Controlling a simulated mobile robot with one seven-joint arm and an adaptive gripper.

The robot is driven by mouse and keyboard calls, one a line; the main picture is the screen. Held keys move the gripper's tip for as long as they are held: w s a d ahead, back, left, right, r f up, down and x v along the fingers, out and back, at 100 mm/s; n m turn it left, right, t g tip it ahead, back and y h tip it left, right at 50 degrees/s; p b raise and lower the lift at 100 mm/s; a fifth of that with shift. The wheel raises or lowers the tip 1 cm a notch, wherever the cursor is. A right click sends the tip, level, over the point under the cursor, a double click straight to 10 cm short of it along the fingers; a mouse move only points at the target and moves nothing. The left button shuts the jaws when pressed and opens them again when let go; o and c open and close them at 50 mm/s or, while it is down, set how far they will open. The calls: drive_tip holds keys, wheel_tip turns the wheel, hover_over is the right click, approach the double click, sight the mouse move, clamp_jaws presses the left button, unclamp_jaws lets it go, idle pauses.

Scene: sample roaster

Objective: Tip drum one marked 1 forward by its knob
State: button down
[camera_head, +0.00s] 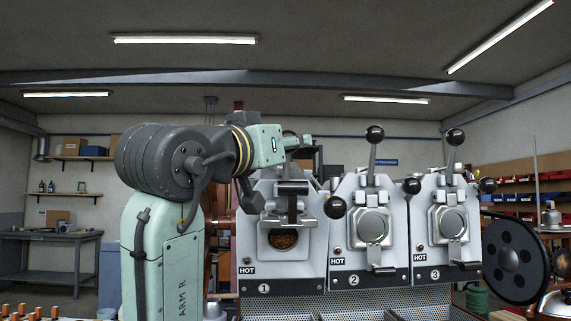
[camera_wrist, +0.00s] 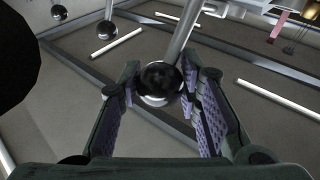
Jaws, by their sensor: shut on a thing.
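Drum one (camera_head: 258,262) has a pale grey face with a plate marked 1 and a HOT label, left of drums two and three. Brown beans show in its round front opening (camera_head: 283,241). My gripper (camera_head: 299,142) is at the top of drum one, reaching in from the left. In the wrist view a shiny black ball knob (camera_wrist: 161,78) on a chrome rod sits between my gripper's purple-padded fingers (camera_wrist: 163,92); they are shut on it. In the head view the gripper mostly hides this knob.
Drum two (camera_head: 343,260) and drum three (camera_head: 427,255) stand close on the right, with upright ball-topped levers. A black ball (camera_head: 335,207) sticks out between drums one and two. A black wheel (camera_head: 515,258) is at the far right. A bench (camera_head: 45,238) stands back left.

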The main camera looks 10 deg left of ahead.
drive_tip(key=s+f+b, duration=0.1)
drive_tip(key=s+d+f+m+t+h+b, duration=0.1)
drive_tip(key=s+f+b, duration=0.1)
drive_tip(key=s+d+f+m+b, duration=0.1)
drive_tip(key=s+f+b, duration=0.1)
drive_tip(key=shift+s+t+h, duration=0.25)
drive_tip(key=shift+t+h, duration=0.05)
drive_tip(key=shift+h, duration=0.1)
drive_tip(key=c, duration=1.2)
unclamp_jaws()
drive_tip(key=shift+s+r, duration=0.1)
drive_tip(key=shift+o, duration=0.2)
drive_tip(key=shift+a, duration=0.1)
drive_tip(key=v, duration=1.2)
idle(0.6)
